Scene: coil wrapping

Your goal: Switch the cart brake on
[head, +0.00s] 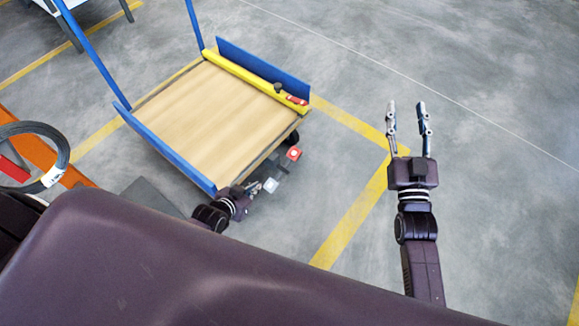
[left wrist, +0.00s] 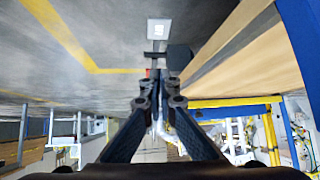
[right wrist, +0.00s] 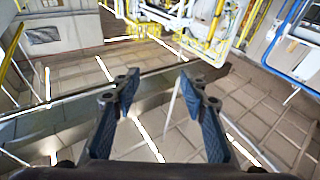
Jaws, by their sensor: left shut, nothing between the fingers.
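The cart (head: 205,115) has a wooden deck and blue rails and stands left of the middle in the head view. At its near right corner, low down, sit a red-topped piece (head: 293,153) and a pale square pad (head: 270,185); they look like the brake parts, but I cannot tell the brake's state. My left gripper (head: 254,188) is shut and empty, close beside the pale pad; contact is unclear. In the left wrist view, a pale square on a grey bar (left wrist: 159,29) lies beyond its shut fingertips. My right gripper (head: 406,108) is open and empty, right of the cart.
A yellow bar (head: 240,75) with a small red item (head: 296,100) runs along the cart's far right side. A black coil (head: 55,140) lies on an orange beam (head: 75,178) at the left. The floor right of the cart is clear, with yellow lines.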

